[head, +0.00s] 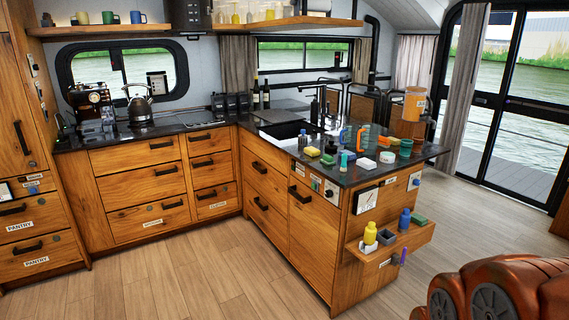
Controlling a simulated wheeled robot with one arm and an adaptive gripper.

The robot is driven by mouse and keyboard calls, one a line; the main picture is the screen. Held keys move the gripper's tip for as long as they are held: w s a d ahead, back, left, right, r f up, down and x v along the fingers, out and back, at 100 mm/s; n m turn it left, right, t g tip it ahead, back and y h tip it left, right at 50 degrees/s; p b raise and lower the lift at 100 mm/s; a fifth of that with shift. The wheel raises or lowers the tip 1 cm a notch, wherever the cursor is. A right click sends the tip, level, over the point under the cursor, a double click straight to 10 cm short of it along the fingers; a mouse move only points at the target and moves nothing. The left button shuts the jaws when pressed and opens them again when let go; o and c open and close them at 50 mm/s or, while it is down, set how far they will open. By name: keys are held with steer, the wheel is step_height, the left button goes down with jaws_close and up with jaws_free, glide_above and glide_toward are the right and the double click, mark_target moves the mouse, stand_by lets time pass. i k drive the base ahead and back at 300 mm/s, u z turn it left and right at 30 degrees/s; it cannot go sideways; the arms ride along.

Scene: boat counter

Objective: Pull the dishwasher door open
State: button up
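A tall wooden front panel (316,239) at the near end of the peninsula looks like the dishwasher door, though I cannot read a label that confirms it. It is closed and flush with the cabinet. A dark bar handle (300,194) sits near its top. Small controls (316,184) are set in the strip above it. My gripper is not in view, and nothing is seen touching the door or handle.
The peninsula counter (350,176) is crowded with bottles, sponges and cups. A small side shelf (408,241) sticks out at its right end, holding a yellow bottle (370,233) and a blue bottle (405,219). The wooden floor (215,280) before the cabinets is clear.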

mark_target(315, 222)
steer(key=u, duration=0.35)
steer(key=i, duration=0.75)
steer(key=u, duration=1)
steer(key=i, duration=1.4)
steer(key=z, duration=0.5)
steer(key=i, duration=0.75)
steer(key=z, duration=0.35)
